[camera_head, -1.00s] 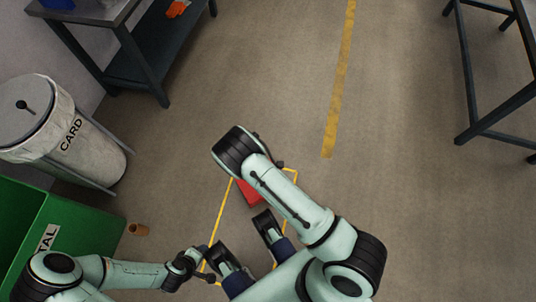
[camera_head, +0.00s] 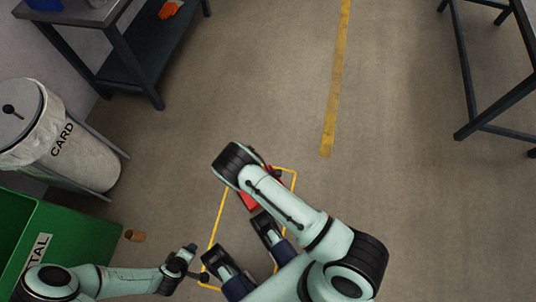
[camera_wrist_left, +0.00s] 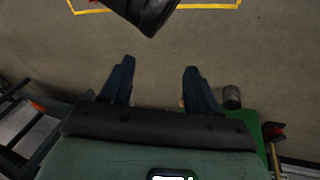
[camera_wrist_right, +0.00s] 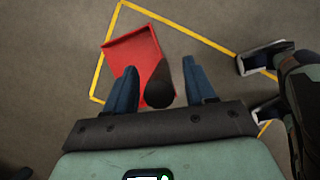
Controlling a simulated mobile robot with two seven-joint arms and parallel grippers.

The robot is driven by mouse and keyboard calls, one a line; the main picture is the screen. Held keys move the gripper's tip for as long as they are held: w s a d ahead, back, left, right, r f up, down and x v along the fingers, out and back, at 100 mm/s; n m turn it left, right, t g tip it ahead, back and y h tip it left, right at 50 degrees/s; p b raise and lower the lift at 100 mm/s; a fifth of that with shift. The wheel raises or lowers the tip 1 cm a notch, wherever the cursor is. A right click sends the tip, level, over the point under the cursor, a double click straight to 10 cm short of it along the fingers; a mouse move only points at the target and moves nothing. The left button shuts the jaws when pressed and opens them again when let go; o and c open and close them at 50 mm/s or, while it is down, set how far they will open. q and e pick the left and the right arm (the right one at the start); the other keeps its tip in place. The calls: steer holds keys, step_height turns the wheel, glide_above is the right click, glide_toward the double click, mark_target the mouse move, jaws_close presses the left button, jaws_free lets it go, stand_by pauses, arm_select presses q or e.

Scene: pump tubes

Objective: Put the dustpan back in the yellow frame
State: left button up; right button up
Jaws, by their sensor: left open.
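The red dustpan (camera_head: 248,201) lies on the floor within the yellow frame (camera_head: 217,222), mostly hidden under my right arm in the head view. In the right wrist view, the dustpan (camera_wrist_right: 136,54) has its red pan toward one side of the taped outline (camera_wrist_right: 177,24). Its dark handle rises between the fingers of my right gripper (camera_wrist_right: 162,88), which are apart with gaps beside the handle. The head view hides the right gripper. My left gripper (camera_head: 192,258) is open and empty, left of the frame; its spread fingers (camera_wrist_left: 159,82) show in the left wrist view.
Dark tables (camera_head: 140,65) stand at back left and right (camera_head: 465,70). The middle floor is clear.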

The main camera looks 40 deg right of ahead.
arm_select(q)
steer(key=s+d+r+g+p, duration=0.1)
steer(key=s+d+r+p, duration=0.1)
steer(key=s+r+p, duration=0.1)
steer(key=shift+s+d+h, duration=0.25)
steer(key=shift+s+h, duration=0.15)
steer(key=shift+s, duration=0.4)
arm_select(e)
steer(key=v, duration=1.2)
